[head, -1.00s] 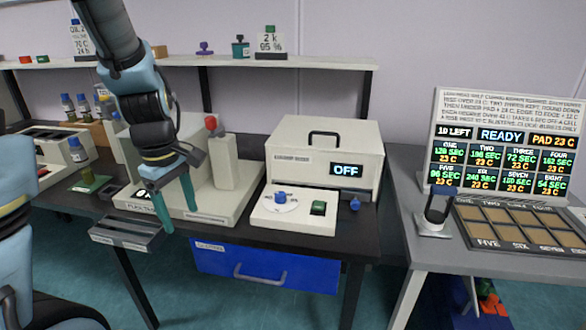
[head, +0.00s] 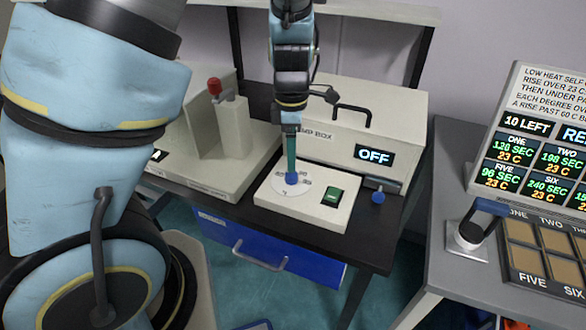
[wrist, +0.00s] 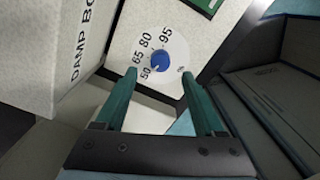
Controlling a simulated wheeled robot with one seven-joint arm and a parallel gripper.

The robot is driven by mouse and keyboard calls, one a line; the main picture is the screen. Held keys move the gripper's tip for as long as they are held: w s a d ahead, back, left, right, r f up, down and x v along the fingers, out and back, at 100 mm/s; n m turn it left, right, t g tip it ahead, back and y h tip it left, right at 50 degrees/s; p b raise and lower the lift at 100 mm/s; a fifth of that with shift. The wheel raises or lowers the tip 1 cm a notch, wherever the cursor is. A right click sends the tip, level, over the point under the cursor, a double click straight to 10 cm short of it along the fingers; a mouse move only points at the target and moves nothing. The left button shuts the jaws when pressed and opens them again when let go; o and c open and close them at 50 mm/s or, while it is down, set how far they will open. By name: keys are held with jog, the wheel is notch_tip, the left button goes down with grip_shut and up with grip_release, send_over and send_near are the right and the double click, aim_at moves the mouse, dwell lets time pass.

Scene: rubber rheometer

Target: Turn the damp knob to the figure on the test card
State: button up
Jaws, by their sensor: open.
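The blue damp knob (wrist: 160,63) sits on a white round dial marked 50, 65, 80 and 95, with a smaller unclear mark at the lower right. A small pale mark shows on the knob's lower left side; its exact setting is unclear. In the head view the knob (head: 292,179) is at the front of the damp box (head: 345,140), whose display (head: 374,155) reads OFF. My gripper (wrist: 159,76) is open, its teal fingers one on each side of the knob with gaps. In the head view my gripper (head: 291,168) points down above the dial. The test card is out of view.
A blue drawer (head: 270,255) is below. A grey table with a pad tray stands right.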

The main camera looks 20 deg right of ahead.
aim_at(291, 177)
notch_tip(291, 177, down, 6)
jog(key=shift+r, duration=0.1)
jog(key=shift+c, duration=0.2)
grip_shut()
dwell(0.5)
